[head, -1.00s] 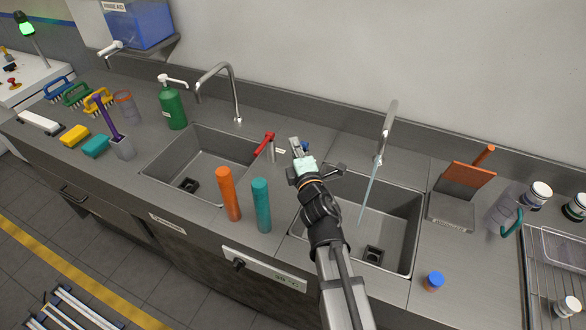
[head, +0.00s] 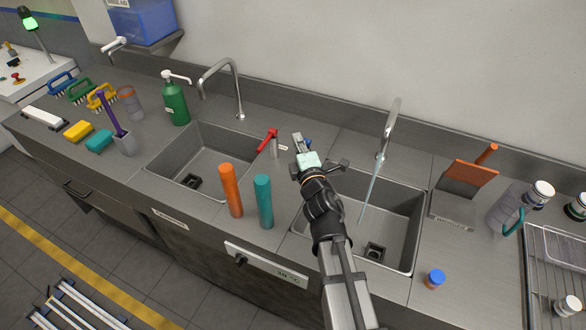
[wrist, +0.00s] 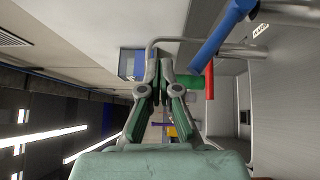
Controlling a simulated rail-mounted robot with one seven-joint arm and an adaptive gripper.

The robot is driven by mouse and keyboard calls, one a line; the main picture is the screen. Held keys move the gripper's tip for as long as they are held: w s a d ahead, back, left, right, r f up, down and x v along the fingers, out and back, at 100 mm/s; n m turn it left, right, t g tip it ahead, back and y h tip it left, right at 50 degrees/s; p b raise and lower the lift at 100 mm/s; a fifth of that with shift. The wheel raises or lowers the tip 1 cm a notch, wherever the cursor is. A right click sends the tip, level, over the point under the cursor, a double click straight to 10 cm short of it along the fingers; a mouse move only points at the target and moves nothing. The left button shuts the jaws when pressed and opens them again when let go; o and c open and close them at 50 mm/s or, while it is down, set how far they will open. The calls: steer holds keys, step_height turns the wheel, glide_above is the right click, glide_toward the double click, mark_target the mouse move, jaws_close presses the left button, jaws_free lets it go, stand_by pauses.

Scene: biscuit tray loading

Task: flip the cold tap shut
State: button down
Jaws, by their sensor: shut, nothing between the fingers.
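The cold tap's blue lever (wrist: 222,40) slants across the upper right of the wrist view on a metal stem, just right of my gripper's fingers. In the head view only a small blue bit of the lever (head: 308,142) shows; my gripper hides the rest. My gripper (head: 297,138) is shut and empty, close beside the lever on its left in the head view; its fingers (wrist: 160,75) also show in the wrist view. I cannot tell if they touch the lever. Water (head: 368,190) runs from the right spout (head: 389,125) into the right sink (head: 405,225).
A red-handled tap (head: 267,138) stands left of my gripper. Orange (head: 231,190) and teal (head: 264,202) bottles stand upright at the front between the sinks, near my arm. The left sink (head: 205,160) looks empty. A blue-capped jar (head: 434,279) stands at the front right.

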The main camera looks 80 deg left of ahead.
steer(key=shift+d, duration=0.1)
stand_by(0.5)
steer(key=s+d+p, duration=0.2)
steer(key=s+d, duration=0.1)
steer(key=d, duration=0.9)
steer(key=shift+d+r, duration=0.15)
steer(key=shift+d, duration=0.15)
steer(key=shift+w, duration=0.15)
